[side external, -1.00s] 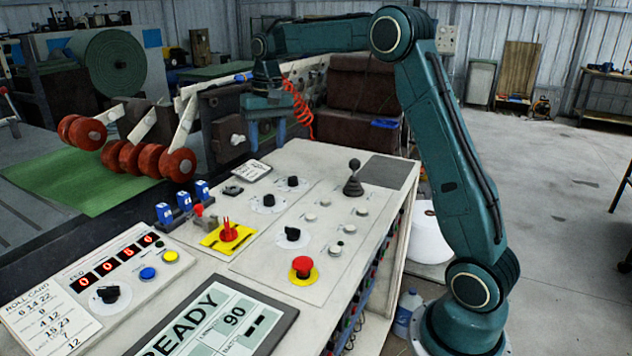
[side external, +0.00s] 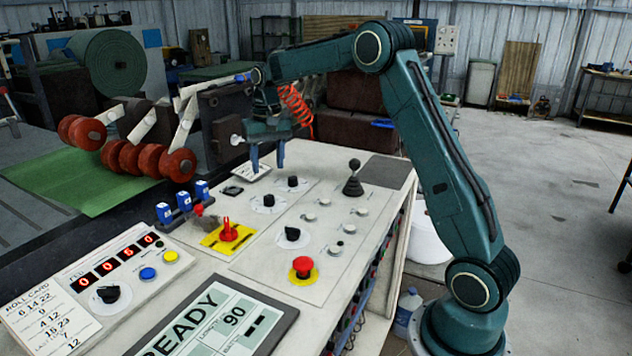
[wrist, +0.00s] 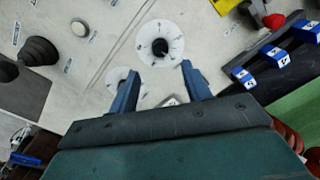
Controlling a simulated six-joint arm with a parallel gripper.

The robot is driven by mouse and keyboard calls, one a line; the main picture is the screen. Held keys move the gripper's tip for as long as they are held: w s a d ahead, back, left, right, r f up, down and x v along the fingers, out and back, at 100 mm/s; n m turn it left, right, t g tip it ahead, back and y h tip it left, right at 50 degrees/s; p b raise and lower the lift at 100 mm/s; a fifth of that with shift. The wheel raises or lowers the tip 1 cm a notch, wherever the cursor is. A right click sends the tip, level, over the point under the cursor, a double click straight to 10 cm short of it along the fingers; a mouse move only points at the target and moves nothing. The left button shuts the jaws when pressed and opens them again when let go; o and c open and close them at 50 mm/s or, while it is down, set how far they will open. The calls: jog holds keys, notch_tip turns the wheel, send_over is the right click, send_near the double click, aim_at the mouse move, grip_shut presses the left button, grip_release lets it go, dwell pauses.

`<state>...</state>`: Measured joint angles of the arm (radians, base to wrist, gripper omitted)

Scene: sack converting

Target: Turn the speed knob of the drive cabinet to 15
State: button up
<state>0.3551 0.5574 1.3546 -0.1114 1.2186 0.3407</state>
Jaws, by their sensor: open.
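The slanted grey panel of the drive cabinet (side external: 215,262) carries several black knobs on round white dials. One dial knob (side external: 268,200) sits near the far end; it appears to be the large numbered dial knob (wrist: 160,47) in the wrist view. A second knob (side external: 292,182) stands close by; its dial (wrist: 117,76) is partly hidden by a finger in the wrist view. I cannot read which knob is for speed. My gripper (side external: 268,166) is open and empty, fingers pointing down above the panel's far end, apart from both knobs. It also shows in the wrist view (wrist: 159,72).
A black joystick (side external: 353,180) stands right of the knobs. Blue switches (side external: 183,202), a red switch on a yellow plate (side external: 228,234) and a red mushroom button (side external: 302,266) rise from the panel.

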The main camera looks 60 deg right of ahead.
aim_at(269, 196)
notch_tip(269, 196, down, 9)
jog(key=shift+w+a, duration=0.1)
jog(key=shift+a, duration=0.05)
dwell(0.4)
jog(key=c, duration=1)
jog(key=shift+n, duration=0.3)
jog(key=shift+n, duration=3)
jog(key=o, duration=1)
